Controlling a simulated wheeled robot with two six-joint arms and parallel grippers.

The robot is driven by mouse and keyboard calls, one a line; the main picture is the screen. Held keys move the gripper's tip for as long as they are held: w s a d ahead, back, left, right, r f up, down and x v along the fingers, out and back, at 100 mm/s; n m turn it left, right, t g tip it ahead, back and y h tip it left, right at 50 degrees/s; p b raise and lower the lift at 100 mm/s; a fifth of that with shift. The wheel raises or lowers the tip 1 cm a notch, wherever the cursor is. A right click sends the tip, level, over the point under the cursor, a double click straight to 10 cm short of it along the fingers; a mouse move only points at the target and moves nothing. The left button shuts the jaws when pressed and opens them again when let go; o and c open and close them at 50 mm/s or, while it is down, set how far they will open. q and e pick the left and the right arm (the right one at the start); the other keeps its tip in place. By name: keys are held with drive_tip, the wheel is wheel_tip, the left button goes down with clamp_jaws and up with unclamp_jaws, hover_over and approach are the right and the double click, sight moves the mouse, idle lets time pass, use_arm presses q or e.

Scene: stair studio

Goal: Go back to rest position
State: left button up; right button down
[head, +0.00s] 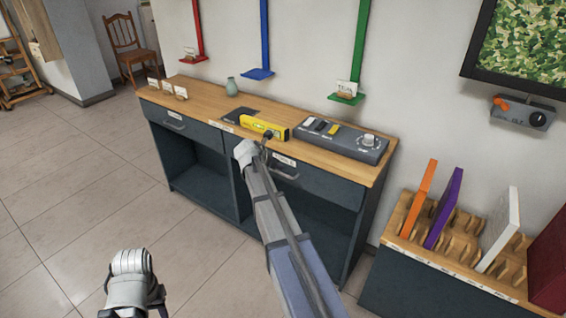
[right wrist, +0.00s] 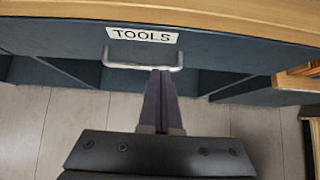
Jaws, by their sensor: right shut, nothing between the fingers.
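My right gripper (head: 266,137) is at the front edge of the wooden-topped cabinet, near the right drawer. In the right wrist view its two dark fingers (right wrist: 162,74) are together and empty. Their tips overlap the lower bar of the metal drawer handle (right wrist: 143,67); I cannot tell whether they touch it. The drawer front labelled TOOLS (right wrist: 60,45) looks flush with the cabinet. In the head view, part of my left arm shows at the lower left over the floor; its fingers are not visible.
A rack (head: 460,262) with upright coloured panels stands at the right. The tiled floor (head: 75,185) at the left is clear.

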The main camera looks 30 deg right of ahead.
drive_tip(key=shift+s+a+r, duration=0.15)
drive_tip(key=shift+a+r, duration=0.15)
drive_tip(key=shift+a, duration=0.05)
drive_tip(key=shift+a, duration=0.1)
drive_tip(key=s+a+f+m+y, duration=0.1)
drive_tip(key=s+a+m, duration=0.2)
drive_tip(key=a, duration=0.4)
drive_tip(key=s+a+f+m+y, duration=0.1)
drive_tip(key=s+a+f+m, duration=0.1)
drive_tip(key=a, duration=0.5)
drive_tip(key=s+a+f+m+g+y, duration=0.1)
drive_tip(key=s+a+m+g+y, duration=0.15)
drive_tip(key=s+a+m, duration=0.75)
drive_tip(key=s+a+f+m+g+y, duration=0.1)
drive_tip(key=s+a+f+m+y, duration=0.2)
drive_tip(key=s+a, duration=1.2)
wheel_tip(320, 180, up, 16)
drive_tip(key=w+a+p, duration=0.1)
drive_tip(key=w+p, duration=0.1)
drive_tip(key=p, duration=1.3)
drive_tip(key=shift+w+a+r+m+p, duration=0.15)
drive_tip(key=shift+w+a+m+p, duration=0.1)
drive_tip(key=shift+m+p, duration=0.1)
